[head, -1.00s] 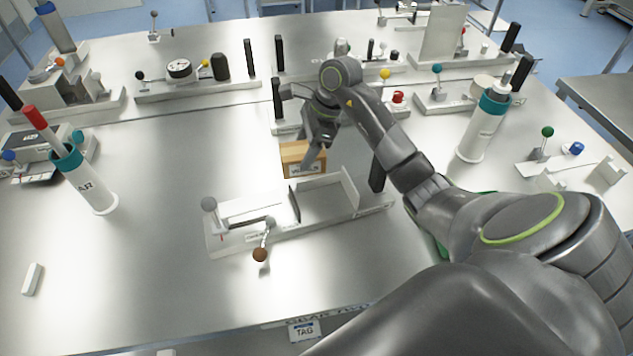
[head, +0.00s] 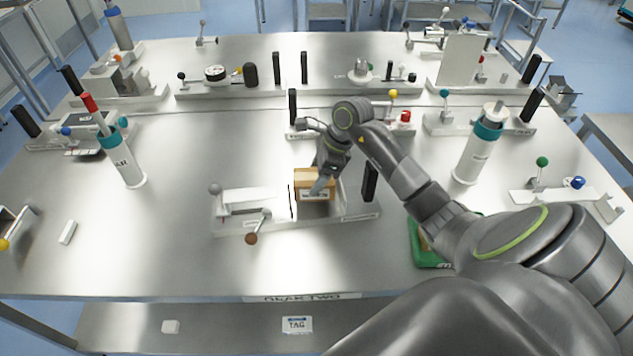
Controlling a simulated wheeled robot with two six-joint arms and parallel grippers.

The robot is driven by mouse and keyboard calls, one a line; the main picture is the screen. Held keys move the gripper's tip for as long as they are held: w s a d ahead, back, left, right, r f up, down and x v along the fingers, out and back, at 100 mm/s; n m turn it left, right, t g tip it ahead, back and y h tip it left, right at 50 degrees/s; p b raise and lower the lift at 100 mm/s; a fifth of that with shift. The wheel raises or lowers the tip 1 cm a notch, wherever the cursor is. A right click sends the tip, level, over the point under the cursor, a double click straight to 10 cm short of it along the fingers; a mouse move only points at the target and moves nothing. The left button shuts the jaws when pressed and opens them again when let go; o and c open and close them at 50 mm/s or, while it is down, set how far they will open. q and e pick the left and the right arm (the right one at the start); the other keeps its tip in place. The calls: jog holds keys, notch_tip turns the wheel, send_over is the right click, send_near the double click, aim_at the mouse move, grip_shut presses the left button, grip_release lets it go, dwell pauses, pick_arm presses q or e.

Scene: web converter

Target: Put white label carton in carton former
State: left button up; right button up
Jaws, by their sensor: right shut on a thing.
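The carton (head: 304,180) is a small tan box with a white label strip low on its front face. My right gripper (head: 320,186) is shut on it, coming down from behind, and hides part of its right side. The carton former (head: 290,227) is a pale metal fixture in the middle of the table, with a lever with a brown knob in front and an open bay on its right half. The carton is at this bay, between its side walls; I cannot tell whether it touches the floor. My left gripper is out of view.
A black post (head: 369,181) stands right of the former. A white cylinder with a teal collar (head: 476,153) stands further right, another (head: 123,163) at left. A green tray (head: 428,257) is partly hidden by my right arm. Table left of the former is mostly clear.

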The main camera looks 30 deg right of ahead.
jog(key=f, duration=0.1)
jog(key=s+f+p, duration=0.1)
jog(key=f, duration=0.1)
jog(key=shift+s+a, duration=0.1)
jog(key=shift+s, duration=0.1)
jog(key=c, duration=0.4)
jog(key=shift+o, duration=0.2)
jog(key=shift+f, duration=0.2)
jog(key=o, duration=1.3)
jog(key=shift+w+f, duration=0.1)
jog(key=shift+w, duration=0.05)
jog(key=shift+o, duration=0.8)
jog(key=shift+w+f, duration=0.1)
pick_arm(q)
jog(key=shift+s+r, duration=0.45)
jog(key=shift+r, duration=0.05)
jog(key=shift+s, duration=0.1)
pick_arm(e)
jog(key=shift+r, duration=0.2)
